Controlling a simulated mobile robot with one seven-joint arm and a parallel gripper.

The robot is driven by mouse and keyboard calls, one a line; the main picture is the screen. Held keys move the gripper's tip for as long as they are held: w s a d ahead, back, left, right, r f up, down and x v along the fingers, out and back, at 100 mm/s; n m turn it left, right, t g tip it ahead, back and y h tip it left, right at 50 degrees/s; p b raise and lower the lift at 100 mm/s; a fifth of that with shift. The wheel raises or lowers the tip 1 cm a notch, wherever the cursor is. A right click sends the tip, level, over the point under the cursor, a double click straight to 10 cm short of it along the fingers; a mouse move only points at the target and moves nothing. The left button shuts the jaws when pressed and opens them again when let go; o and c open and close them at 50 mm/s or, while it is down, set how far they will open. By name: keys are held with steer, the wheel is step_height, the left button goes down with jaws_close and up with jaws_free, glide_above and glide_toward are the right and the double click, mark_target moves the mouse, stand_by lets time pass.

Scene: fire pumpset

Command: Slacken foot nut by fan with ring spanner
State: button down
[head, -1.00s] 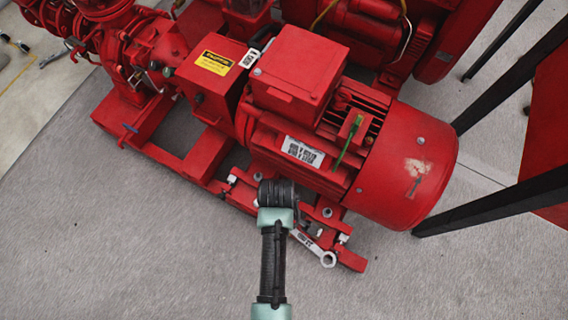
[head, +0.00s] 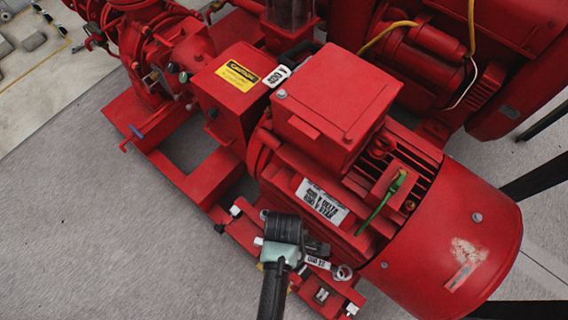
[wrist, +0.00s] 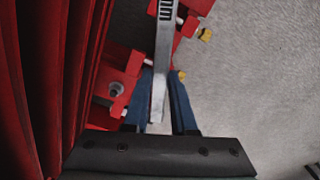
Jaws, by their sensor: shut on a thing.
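The steel ring spanner (head: 318,263) is in my gripper (head: 316,249), low beside the red motor (head: 335,205). Its ring end (head: 343,271) is over the foot area near the fan cowl (head: 455,235). I cannot tell whether the ring is around the foot nut or only above it; the nut there is not clearly visible. In the wrist view the blue fingers of my gripper (wrist: 162,88) are shut on the spanner shank (wrist: 164,50), whose far end runs out of the top of the picture. A bolt with a nut (wrist: 116,89) shows on a red foot left of the fingers.
The motor's finned side (wrist: 60,80) stands close on the left in the wrist view. The red base rail (head: 190,180) runs along the motor's near side, with several bolts. Grey floor (head: 110,235) is open in front. Dark legs (head: 535,180) stand at right.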

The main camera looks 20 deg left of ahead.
steer(key=shift+r+p, duration=0.2)
steer(key=shift+p, duration=0.25)
steer(key=shift+d+f+b, duration=0.1)
steer(key=shift+f+b, duration=1.5)
steer(key=shift+f, duration=1.05)
steer(key=shift+f+b, duration=0.95)
steer(key=shift+f, duration=0.45)
steer(key=s+d+n+p, duration=0.9)
steer(key=s+n, duration=0.3)
steer(key=s, duration=0.1)
steer(key=shift+s+d, duration=0.2)
steer(key=shift+s, duration=0.05)
steer(key=shift+w+a+p, duration=0.2)
steer(key=shift+a+p, duration=0.15)
stand_by(0.3)
